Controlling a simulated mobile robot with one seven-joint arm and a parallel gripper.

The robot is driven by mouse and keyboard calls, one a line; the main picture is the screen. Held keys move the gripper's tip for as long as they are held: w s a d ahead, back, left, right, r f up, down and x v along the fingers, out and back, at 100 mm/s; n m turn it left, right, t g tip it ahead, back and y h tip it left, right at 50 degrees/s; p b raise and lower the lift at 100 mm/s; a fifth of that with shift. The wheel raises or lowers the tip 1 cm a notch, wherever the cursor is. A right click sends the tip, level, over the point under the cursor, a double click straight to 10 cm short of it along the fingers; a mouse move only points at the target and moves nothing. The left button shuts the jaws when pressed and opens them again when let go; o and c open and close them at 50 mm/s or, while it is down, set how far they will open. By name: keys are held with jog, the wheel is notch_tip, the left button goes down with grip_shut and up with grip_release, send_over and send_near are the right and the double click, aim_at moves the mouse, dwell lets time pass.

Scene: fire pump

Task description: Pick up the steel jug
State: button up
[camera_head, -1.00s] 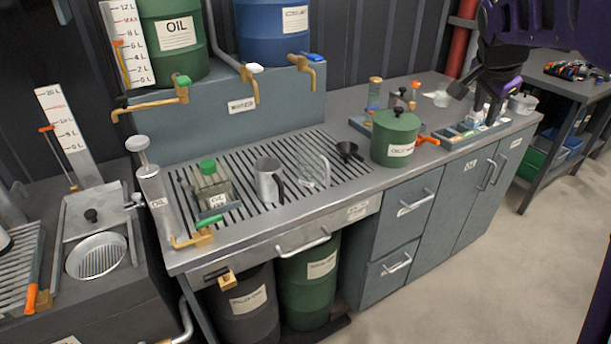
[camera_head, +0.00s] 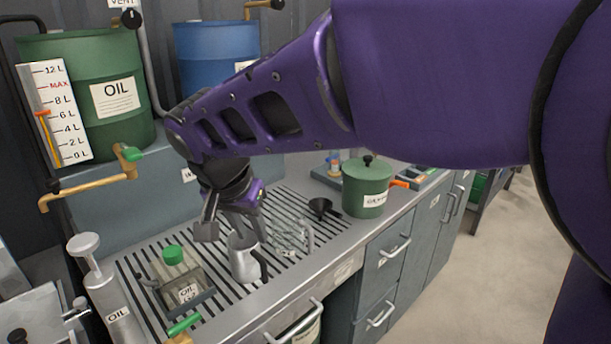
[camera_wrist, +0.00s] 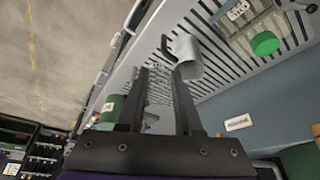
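The steel jug (camera_head: 243,258) stands upright on the slatted drain grate (camera_head: 135,277), its black handle toward the right front. My gripper (camera_head: 232,224) is just above and behind the jug, with its fingers apart. In the wrist view, the jug (camera_wrist: 187,56) is beyond the fingertips, close to the right finger, with its handle nearer the gap. My gripper (camera_wrist: 160,74) is open and nothing is between its fingers. I cannot tell whether a finger touches the jug.
A clear container with a green cap (camera_head: 173,256) stands left of the jug. A transparent jug (camera_head: 290,235) stands close on the right. A black funnel (camera_head: 321,208) and green pot (camera_head: 366,187) are farther right. Brass taps (camera_head: 128,160) project above the grate.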

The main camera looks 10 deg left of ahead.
aim_at(262, 268)
jog(key=shift+n, duration=0.3)
jog(key=x, duration=0.3)
jog(key=b+x, duration=0.1)
jog(key=x, duration=0.3)
jog(key=s+a+x, duration=0.1)
jog(key=x, duration=0.2)
jog(key=shift+w+f+b, duration=0.1)
jog(key=shift+f+b, duration=0.25)
jog(key=shift+f, duration=0.1)
jog(key=shift+b+x, duration=0.35)
jog(key=shift+x, duration=2.8)
jog(key=shift+w+r, duration=0.15)
grip_shut()
